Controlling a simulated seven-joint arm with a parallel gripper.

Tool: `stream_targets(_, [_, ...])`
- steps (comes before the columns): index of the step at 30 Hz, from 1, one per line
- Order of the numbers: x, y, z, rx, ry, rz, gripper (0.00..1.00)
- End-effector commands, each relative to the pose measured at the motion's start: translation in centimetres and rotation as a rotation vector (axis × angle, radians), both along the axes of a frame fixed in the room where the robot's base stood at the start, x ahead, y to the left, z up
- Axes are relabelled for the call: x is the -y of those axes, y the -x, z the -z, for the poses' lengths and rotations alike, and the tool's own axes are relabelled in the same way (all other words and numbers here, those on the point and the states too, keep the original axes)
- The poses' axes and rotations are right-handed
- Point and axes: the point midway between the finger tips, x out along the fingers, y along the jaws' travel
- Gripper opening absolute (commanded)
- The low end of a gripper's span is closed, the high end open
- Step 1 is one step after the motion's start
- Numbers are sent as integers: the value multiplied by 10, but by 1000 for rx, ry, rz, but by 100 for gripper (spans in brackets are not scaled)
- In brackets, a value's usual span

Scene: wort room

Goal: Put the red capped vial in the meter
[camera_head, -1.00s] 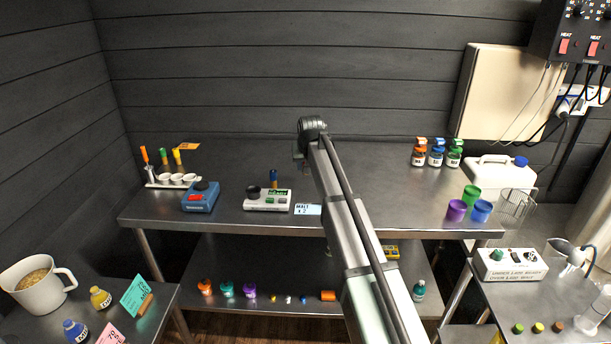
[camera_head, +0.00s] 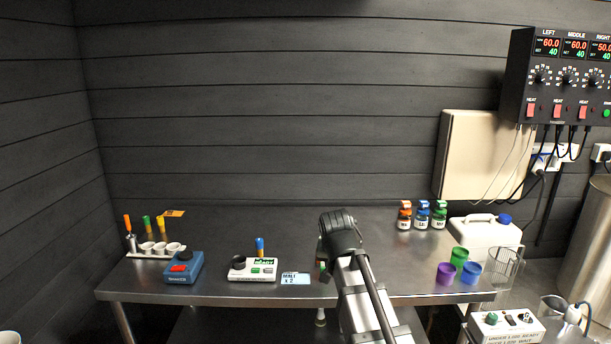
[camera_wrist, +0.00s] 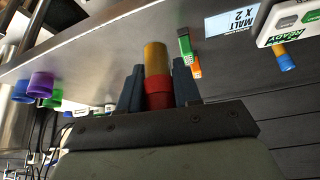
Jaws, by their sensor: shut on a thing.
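The red capped vial (camera_wrist: 157,90) has an amber body and a red end. My gripper (camera_wrist: 157,74) is shut on it in the wrist view, with the red end between the fingers and the amber body pointing away from the palm. In the head view my arm hides most of the gripper and the vial. The meter (camera_head: 253,271) is a white box on the table, left of my arm, with a dark round part and a green READY display. It also shows at the upper right of the wrist view (camera_wrist: 294,20). The held vial is apart from it.
A blue capped vial (camera_head: 260,245) stands at the meter's rear. A MALT X 2 card (camera_head: 295,279) lies right of the meter. A blue device (camera_head: 184,268) and a rack (camera_head: 150,253) stand left. Purple (camera_head: 446,274), green and blue cups and several bottles stand right.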

Motion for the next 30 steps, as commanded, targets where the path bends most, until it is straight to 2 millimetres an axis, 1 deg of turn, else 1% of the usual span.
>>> stream_targets(1, [18,23,-2,4,0,20,3])
stream_targets(4, [45,42,-11,3,0,57,3])
stream_targets(6, [58,45,-17,3,0,78,3])
stream_targets(9, [73,45,-24,1,0,100,3])
stream_targets(12, [81,44,-27,1,0,114,3])
stream_targets(23, [90,44,-26,0,0,128,3])
stream_targets(26, [102,44,-26,0,1,147,3])
stream_targets(29, [123,45,-25,0,0,181,3])
stream_targets(30, [134,46,-24,0,1,198,3])
